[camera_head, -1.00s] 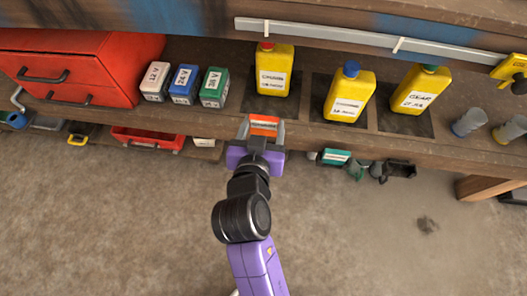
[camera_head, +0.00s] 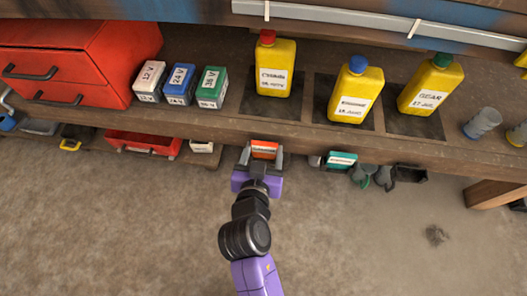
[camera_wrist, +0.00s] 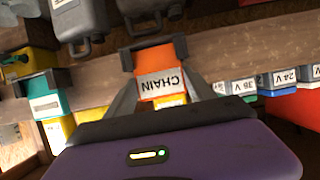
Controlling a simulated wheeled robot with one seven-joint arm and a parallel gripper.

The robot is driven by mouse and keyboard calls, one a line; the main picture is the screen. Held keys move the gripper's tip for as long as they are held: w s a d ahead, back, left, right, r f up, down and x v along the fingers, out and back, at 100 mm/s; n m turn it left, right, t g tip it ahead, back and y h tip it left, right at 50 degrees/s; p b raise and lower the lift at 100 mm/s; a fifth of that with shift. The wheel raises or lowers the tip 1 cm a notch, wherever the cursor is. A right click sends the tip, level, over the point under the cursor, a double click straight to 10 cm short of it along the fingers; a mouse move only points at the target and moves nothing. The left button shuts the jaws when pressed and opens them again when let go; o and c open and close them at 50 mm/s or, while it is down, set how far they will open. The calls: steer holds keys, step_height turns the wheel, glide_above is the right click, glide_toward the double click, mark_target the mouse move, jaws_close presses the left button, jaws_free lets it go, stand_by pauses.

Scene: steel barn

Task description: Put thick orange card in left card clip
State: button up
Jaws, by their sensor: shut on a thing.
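My gripper (camera_head: 261,155) is shut on the thick orange card (camera_head: 264,149), holding it by its sides at the shelf's front edge. In the wrist view the card (camera_wrist: 158,84) appears upside down with a white label reading CHAIN. A dark card clip (camera_wrist: 127,59) spans the card's far end there; it is the left clip in the head view, mostly hidden by card and fingers. I cannot tell how deep the card sits in it. A teal card (camera_head: 341,160) sits to the right in a similar dark clip (camera_wrist: 39,82).
Above on the shelf (camera_head: 300,133) stand a yellow bottle with a red cap (camera_head: 273,70) and two more yellow bottles. White, blue and green voltage boxes (camera_head: 180,82) and a red drawer cabinet (camera_head: 75,62) are left. Dark-handled tools (camera_head: 385,175) hang right of the teal card. The floor is clear.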

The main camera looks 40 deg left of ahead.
steer(key=shift+f, duration=0.15)
steer(key=o, duration=1.3)
steer(key=shift+s+r, duration=0.1)
steer(key=shift+r, duration=0.2)
steer(key=p+v, duration=0.4)
steer(key=v, duration=0.8)
